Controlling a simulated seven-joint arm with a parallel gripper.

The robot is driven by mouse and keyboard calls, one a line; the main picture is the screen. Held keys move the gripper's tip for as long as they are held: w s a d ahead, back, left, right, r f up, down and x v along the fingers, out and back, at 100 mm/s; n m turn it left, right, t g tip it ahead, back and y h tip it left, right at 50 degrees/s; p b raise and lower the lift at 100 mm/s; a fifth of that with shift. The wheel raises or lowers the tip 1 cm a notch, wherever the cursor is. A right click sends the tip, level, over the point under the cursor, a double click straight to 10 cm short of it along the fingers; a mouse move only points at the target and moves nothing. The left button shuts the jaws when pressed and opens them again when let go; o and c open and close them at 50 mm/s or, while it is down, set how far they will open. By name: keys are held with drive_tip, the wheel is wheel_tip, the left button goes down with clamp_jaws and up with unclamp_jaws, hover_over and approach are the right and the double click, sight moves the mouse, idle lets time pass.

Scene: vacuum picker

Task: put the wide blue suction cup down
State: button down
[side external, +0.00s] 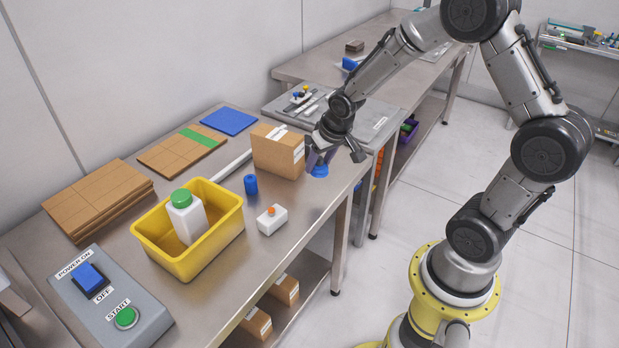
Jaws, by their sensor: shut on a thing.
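The wide blue suction cup (320,171) is held at the tip of my gripper (331,158), near the right edge of the steel table (222,290). My gripper is shut on it, and the fingers partly hide its upper part. The cup sits close to the front right of a cardboard box. I cannot tell whether its underside touches the table top.
A cardboard box (279,150) stands just left of my gripper. A small blue cylinder (251,184) and a white block with an orange top (272,220) stand nearby. A yellow bin (190,265) holds a green-capped white bottle (187,215). A control panel (95,320) is at front left.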

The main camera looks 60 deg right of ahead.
hover_over(306, 185)
drive_tip(key=s, duration=0.2)
drive_tip(key=f, duration=0.4)
drive_tip(key=shift+w+a+f, duration=0.2)
drive_tip(key=shift+f, duration=0.1)
drive_tip(key=shift+w+f, duration=0.15)
drive_tip(key=shift+f, duration=1.45)
drive_tip(key=shift+f, duration=0.15)
drive_tip(key=shift+c, duration=1.4)
unclamp_jaws()
